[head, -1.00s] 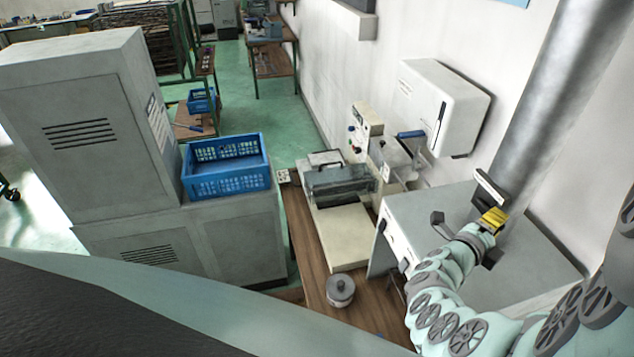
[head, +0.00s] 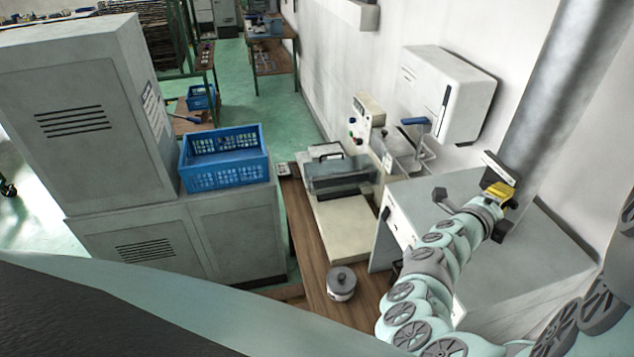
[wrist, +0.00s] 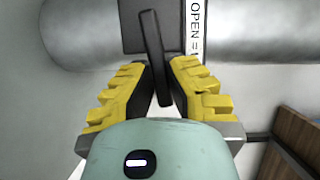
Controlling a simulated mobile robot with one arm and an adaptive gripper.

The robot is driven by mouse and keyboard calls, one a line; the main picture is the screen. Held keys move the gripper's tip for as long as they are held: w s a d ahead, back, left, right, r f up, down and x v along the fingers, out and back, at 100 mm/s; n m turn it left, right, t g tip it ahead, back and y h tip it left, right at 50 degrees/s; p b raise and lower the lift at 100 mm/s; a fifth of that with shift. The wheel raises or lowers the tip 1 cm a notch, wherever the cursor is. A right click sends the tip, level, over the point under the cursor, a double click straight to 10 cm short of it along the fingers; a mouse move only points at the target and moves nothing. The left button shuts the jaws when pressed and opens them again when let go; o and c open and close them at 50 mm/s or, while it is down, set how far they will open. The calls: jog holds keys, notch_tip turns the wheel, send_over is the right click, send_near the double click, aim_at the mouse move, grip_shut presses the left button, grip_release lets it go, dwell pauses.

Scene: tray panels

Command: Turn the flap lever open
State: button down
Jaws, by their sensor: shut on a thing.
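The flap lever (wrist: 154,60) is a thin dark bar in front of a dark square plate on a grey round duct. In the wrist view it stands nearly upright, leaning slightly, its lower end between the yellow finger pads. My gripper (wrist: 164,88) is shut on the lever. A white label (wrist: 195,30) reading "OPEN" with a mark beside it is right of the lever. In the head view my gripper (head: 498,190) is at the lower end of the large grey duct (head: 560,75); the lever itself is hard to make out there.
A grey cabinet (head: 505,225) stands below the duct and my arm. A white wall box (head: 445,92) hangs to the left. A machine (head: 340,180) and a lidded pot (head: 341,283) are on the wooden bench. A blue crate (head: 225,160) sits farther left.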

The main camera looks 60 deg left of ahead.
jog(key=shift+w+d+h+b, duration=0.1)
jog(key=shift+d+h+b, duration=0.25)
jog(key=shift+d, duration=0.35)
jog(key=shift+d+r, duration=0.1)
jog(key=shift+d, duration=0.05)
jog(key=c, duration=1.4)
grip_release()
jog(key=shift+d, duration=0.15)
jog(key=o, duration=0.5)
jog(key=shift+c, duration=0.2)
jog(key=shift+a, duration=0.25)
jog(key=shift+s+a, duration=0.15)
jog(key=shift+s, duration=0.55)
jog(key=s, duration=1)
jog(key=shift+s+d+r, duration=0.2)
jog(key=shift+s+d, duration=0.15)
jog(key=shift+d, duration=0.05)
jog(key=shift+o, duration=0.2)
